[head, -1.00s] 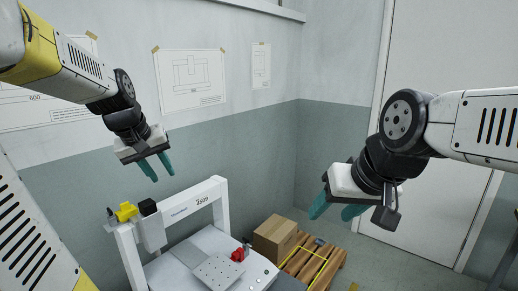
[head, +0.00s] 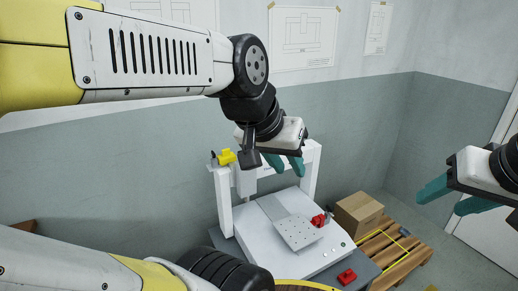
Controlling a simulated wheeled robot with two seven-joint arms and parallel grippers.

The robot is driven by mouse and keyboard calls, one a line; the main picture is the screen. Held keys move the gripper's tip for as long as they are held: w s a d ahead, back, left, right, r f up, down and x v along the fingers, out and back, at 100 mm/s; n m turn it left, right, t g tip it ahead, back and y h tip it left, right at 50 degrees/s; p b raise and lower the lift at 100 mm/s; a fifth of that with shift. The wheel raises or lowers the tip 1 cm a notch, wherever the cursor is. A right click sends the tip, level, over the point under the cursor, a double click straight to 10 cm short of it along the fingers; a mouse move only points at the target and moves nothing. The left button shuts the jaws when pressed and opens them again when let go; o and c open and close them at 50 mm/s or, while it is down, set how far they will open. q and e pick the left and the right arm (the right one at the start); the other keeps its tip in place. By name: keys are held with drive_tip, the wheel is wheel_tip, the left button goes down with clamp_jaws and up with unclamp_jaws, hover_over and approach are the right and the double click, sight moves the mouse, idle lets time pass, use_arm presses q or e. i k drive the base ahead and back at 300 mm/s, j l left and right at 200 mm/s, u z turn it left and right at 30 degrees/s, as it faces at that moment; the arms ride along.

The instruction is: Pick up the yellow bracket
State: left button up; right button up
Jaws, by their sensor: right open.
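A small yellow piece (head: 227,156), which looks like the yellow bracket, sits at the top left end of a white gantry frame (head: 224,205). My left gripper (head: 288,173) has teal fingers and appears in front of the gantry's top beam, to the right of the yellow piece. Its fingers look apart, with nothing seen between them. How far it is from the beam in depth I cannot tell. My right gripper (head: 447,200) is open and empty at the right edge, far from the yellow piece.
A perforated plate (head: 298,232) lies on the machine's white bed, with a red part (head: 319,220) beside it. A red button box (head: 347,276) is at the front. A cardboard box (head: 358,214) stands on a wooden pallet (head: 400,258) to the right. A wall is behind.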

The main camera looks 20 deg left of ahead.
sight(227, 157)
drive_tip(key=k, duration=0.45)
drive_tip(key=u, duration=0.45)
drive_tip(key=k+u, duration=0.15)
drive_tip(key=u, duration=0.3)
drive_tip(key=j+u, duration=0.1)
drive_tip(key=u, duration=0.35)
drive_tip(key=l+u, duration=0.15)
drive_tip(key=u, duration=0.25)
drive_tip(key=l+u, duration=0.1)
drive_tip(key=u, duration=0.35)
drive_tip(key=l+u, duration=0.15)
drive_tip(key=u, duration=0.25)
drive_tip(key=l+u, duration=0.15)
drive_tip(key=u, duration=0.3)
drive_tip(key=k+l, duration=0.15)
drive_tip(key=l, duration=0.3)
drive_tip(key=k+l, duration=0.1)
drive_tip(key=l, duration=0.3)
drive_tip(key=k+l, duration=0.15)
drive_tip(key=l, duration=0.3)
